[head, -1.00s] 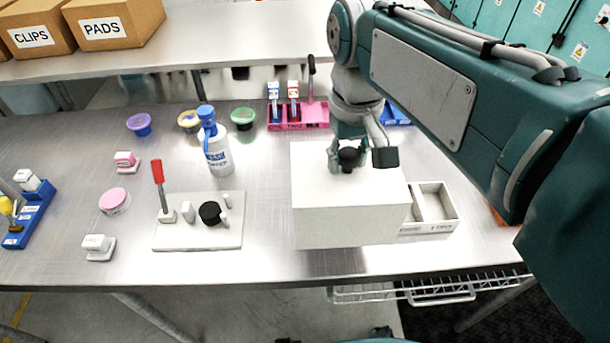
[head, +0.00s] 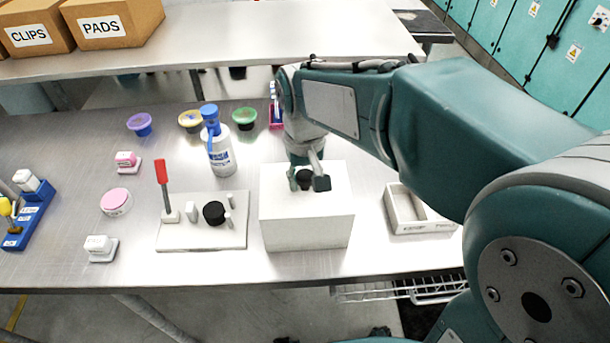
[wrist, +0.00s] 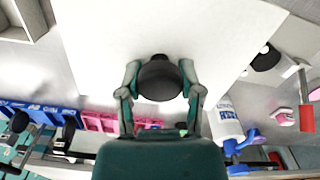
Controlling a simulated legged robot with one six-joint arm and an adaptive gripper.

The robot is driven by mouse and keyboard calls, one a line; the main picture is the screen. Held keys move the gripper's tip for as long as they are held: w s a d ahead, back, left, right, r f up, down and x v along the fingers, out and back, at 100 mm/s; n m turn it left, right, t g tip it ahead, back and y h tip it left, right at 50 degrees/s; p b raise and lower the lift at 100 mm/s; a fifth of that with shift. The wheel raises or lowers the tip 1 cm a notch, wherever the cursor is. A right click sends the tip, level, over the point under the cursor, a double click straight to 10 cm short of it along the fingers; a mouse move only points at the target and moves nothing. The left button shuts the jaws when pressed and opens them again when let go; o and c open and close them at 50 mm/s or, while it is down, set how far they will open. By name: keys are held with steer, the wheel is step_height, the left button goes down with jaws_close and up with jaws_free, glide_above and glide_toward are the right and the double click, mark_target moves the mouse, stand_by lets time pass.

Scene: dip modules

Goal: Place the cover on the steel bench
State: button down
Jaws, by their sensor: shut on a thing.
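The cover is a white box-shaped hood (head: 305,222) with a black knob (head: 305,180) on top. My gripper (head: 309,182) is shut on that knob. In the wrist view my gripper's fingers (wrist: 160,85) press on both sides of the black knob (wrist: 160,78), above the white cover top (wrist: 150,30). The cover is upright over the steel bench (head: 370,245), right of the white board. I cannot tell whether its lower edge touches the bench.
Close left of the cover is a white board (head: 235,240) with a red-handled tool and black knob. A wash bottle (head: 219,150) stands behind the board. A white divided tray (head: 405,215) lies to the right. Bare bench lies between cover and tray.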

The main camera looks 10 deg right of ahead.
steer(key=shift+a, duration=0.1)
steer(key=shift+c, duration=2.1)
jaws_free()
steer(key=shift+o, duration=0.8)
steer(key=shift+d, duration=0.5)
